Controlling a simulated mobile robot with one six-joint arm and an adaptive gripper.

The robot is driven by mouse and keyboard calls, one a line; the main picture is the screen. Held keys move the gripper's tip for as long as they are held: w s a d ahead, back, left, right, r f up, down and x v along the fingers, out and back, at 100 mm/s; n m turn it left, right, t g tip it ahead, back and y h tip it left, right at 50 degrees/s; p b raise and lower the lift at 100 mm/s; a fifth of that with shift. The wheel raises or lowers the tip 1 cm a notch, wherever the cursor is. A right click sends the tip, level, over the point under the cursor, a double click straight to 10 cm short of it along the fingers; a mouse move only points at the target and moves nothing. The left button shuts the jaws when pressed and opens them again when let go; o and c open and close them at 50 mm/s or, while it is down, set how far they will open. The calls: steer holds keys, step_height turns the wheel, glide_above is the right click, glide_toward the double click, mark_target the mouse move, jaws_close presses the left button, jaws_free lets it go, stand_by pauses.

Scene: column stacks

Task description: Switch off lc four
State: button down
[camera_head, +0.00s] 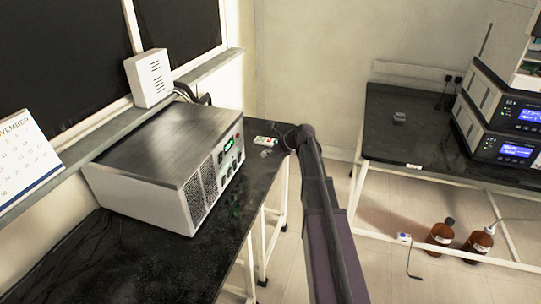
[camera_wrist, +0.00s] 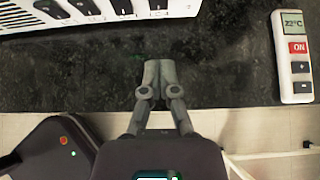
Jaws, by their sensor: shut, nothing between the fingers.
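Stacked instrument units with lit blue displays stand on the right bench in the head view: an upper unit (camera_head: 527,117) and a lower unit (camera_head: 515,151). Their labels are too small to read, so I cannot tell whether one is lc four. My gripper (camera_wrist: 158,68) is shut and empty in the wrist view, above the dark left bench top. It is far from these units, with the floor gap between. In the head view its fingers are small and hard to make out at the end of my arm.
A large metal box with a green display (camera_head: 150,155) is close by my gripper. A white remote (camera_wrist: 297,60) showing 22°C with a red ON button lies right of my gripper. Brown bottles (camera_head: 440,234) stand under the right bench (camera_head: 400,130).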

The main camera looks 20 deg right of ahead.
mark_target(240, 158)
steer(key=b+x, duration=0.3)
steer(key=x, duration=0.2)
steer(key=shift+w+a+f, duration=0.1)
steer(key=shift+f, duration=0.15)
steer(key=shift+w+a+r+p, duration=0.3)
steer(key=shift+w+a, duration=0.4)
steer(key=shift+a, duration=0.1)
steer(key=shift+w+a+r, duration=0.1)
steer(key=shift+w+a, duration=0.45)
steer(key=shift+a, duration=0.2)
steer(key=shift+a, duration=0.1)
